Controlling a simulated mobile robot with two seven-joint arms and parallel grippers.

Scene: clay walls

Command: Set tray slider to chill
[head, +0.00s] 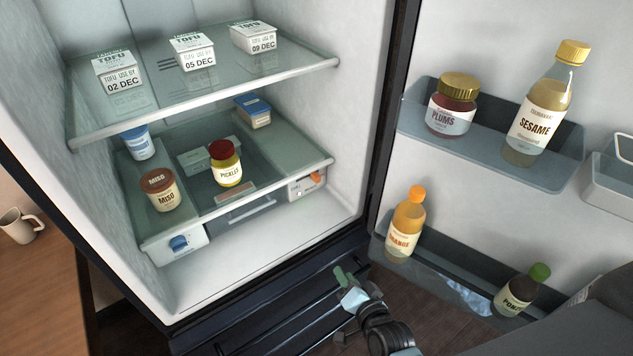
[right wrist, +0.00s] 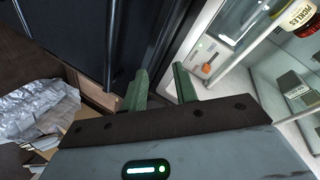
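The tray slider, a small orange tab (head: 316,177), sits on a white panel at the right end of the glass-topped drawer (head: 252,211) under the lower fridge shelf. It also shows as an orange tab in the right wrist view (right wrist: 206,69); its markings are too small to read. My right gripper (head: 343,302) is below and in front of the shelf, outside the fridge, apart from the slider. In the right wrist view its green fingers (right wrist: 158,86) are spread with nothing between them. My left gripper is not in view.
A blue knob (head: 179,243) is at the drawer's left end. Miso (head: 160,190) and pickle (head: 227,165) jars stand on the lower shelf. The open door at right holds bottles, including orange (head: 404,228). The white floor below the drawer is clear.

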